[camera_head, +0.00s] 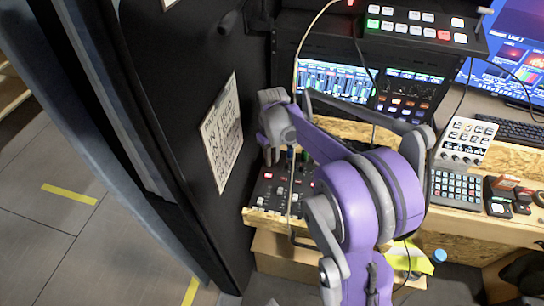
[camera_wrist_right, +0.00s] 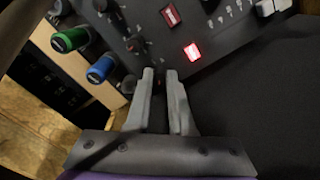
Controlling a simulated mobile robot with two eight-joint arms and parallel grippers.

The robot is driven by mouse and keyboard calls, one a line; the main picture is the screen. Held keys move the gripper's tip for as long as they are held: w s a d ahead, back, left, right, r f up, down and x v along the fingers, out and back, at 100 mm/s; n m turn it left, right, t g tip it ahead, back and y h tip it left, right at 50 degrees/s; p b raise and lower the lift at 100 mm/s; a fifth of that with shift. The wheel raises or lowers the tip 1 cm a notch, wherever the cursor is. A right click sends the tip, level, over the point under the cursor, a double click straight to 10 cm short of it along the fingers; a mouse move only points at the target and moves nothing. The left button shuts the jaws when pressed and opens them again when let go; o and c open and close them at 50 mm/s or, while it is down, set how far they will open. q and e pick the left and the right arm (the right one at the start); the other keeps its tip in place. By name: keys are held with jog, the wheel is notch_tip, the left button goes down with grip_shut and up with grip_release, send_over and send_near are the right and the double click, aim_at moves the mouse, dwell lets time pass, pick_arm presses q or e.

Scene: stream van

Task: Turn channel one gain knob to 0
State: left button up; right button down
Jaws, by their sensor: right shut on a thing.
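The audio mixer (camera_head: 268,190), a dark panel with knobs, faders and small lit buttons, lies on the wooden desk below the rack. My right gripper (camera_head: 271,158) reaches down over its left part. In the right wrist view the fingertips (camera_wrist_right: 160,76) are close together at the mixer panel (camera_wrist_right: 215,60), shut on what looks like the channel one gain knob. The fingers hide that knob, so its pointer and setting cannot be read. Other small dark knobs (camera_wrist_right: 134,44) sit beside the fingertips. My left gripper is not in view.
A dark wall with a paper notice (camera_head: 222,130) is close on the left. A cable (camera_head: 296,60) hangs over the mixer. A keypad (camera_head: 457,188) stands right.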

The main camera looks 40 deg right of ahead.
jog(key=n, duration=0.4)
jog(key=shift+n, duration=0.3)
jog(key=n, duration=0.4)
jog(key=shift+n+p, duration=0.3)
jog(key=n, duration=0.4)
jog(key=shift+n, duration=2.5)
jog(key=c, duration=0.8)
grip_release()
notch_tip(320, 180, up, 11)
jog(key=shift+f+p, duration=0.1)
jog(key=shift+p, duration=0.65)
